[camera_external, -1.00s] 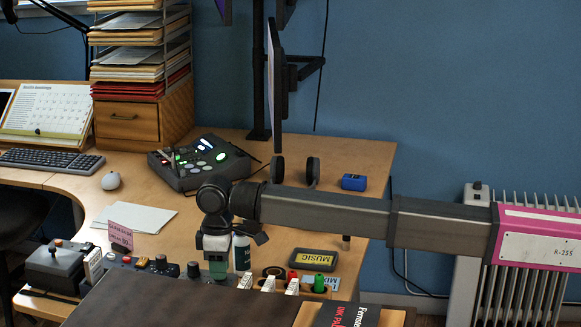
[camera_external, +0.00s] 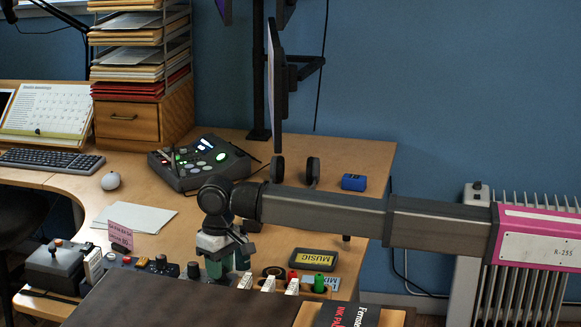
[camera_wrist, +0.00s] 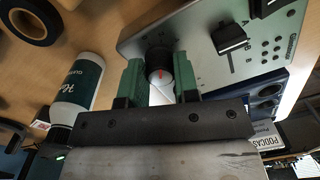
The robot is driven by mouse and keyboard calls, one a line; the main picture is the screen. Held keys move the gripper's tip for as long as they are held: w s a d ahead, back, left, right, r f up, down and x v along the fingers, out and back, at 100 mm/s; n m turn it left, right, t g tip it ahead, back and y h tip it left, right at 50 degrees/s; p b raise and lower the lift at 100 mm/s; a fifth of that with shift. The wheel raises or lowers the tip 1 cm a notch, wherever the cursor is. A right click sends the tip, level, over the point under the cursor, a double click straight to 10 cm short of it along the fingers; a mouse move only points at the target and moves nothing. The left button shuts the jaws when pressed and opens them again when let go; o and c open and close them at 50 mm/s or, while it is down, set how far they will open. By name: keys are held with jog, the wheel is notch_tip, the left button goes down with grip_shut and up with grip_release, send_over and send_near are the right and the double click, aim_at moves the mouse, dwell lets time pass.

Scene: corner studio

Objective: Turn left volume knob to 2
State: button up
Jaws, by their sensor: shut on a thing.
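A black round knob with a red pointer mark (camera_wrist: 158,70) sits on a light grey panel (camera_wrist: 190,38) in the wrist view. My gripper (camera_wrist: 160,82) has its two green fingers on either side of this knob and is shut on it. In the external view my gripper (camera_external: 227,266) points down at the panel row along the desk's front edge, and the held knob is hidden there. Another black knob (camera_external: 193,268) stands just left of my gripper. I cannot read a number beside the held knob.
A white bottle with a green label (camera_wrist: 78,92) and a black tape roll (camera_wrist: 33,20) are close by in the wrist view.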

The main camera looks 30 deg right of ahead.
jog(key=shift+m, duration=0.5)
jog(key=o, duration=0.9)
notch_tip(320, 180, up, 11)
jog(key=shift+d+f, duration=0.1)
dwell(0.4)
